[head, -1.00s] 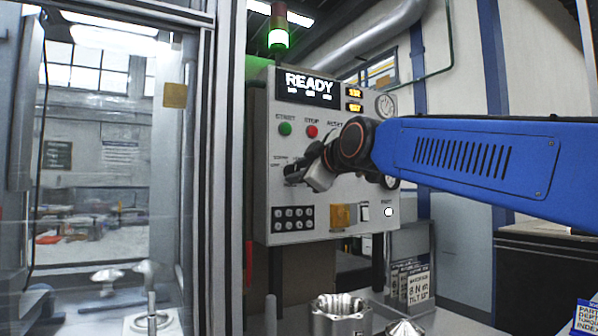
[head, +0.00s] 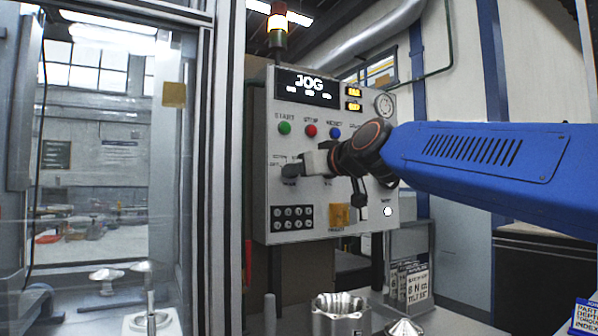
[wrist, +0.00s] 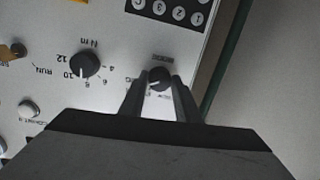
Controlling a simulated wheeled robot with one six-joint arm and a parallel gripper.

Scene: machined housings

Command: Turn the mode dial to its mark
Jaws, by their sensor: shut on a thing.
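The mode dial (wrist: 158,74) is a small dark round knob on the white control panel, with a "MODE" label beside it in the wrist view. My gripper (wrist: 158,84) has its two fingers on either side of the knob, shut on it. In the head view my gripper (head: 292,170) reaches the left part of the panel, and the dial is mostly hidden there. The dial's small printed labels are too blurred or covered to read its setting.
A second black dial (wrist: 84,64) with an N m scale sits close beside my fingers. Green (head: 285,128), red (head: 311,130) and blue (head: 335,132) buttons are above my gripper; a keypad (head: 293,218) is below. A glass-doored enclosure (head: 205,180) stands left.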

